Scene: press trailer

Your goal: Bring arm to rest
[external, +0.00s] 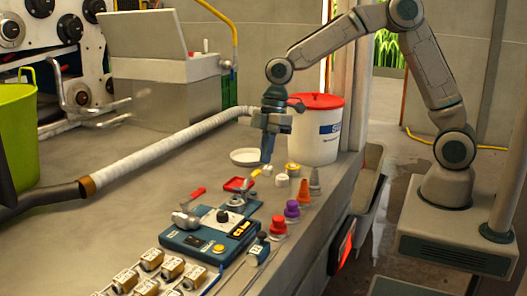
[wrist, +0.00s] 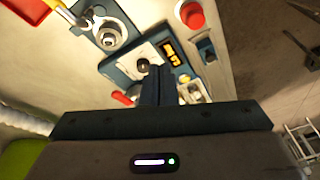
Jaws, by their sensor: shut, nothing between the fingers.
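My gripper (external: 267,150) points down above the workbench (external: 120,180), with its fingers shut and nothing between them. In the wrist view its closed fingers (wrist: 156,72) stand in front of a blue device with a dial and a yellow display. That blue device (external: 207,238) lies on the bench below and toward the front of my gripper in the external view. My arm bends up and over from its base at the right. The gap between the fingertips and the things under them is hard to judge.
A white bucket with a red lid (external: 316,132) stands behind my gripper. A ribbed white hose (external: 150,154) crosses the bench. Several small canisters sit at the front.

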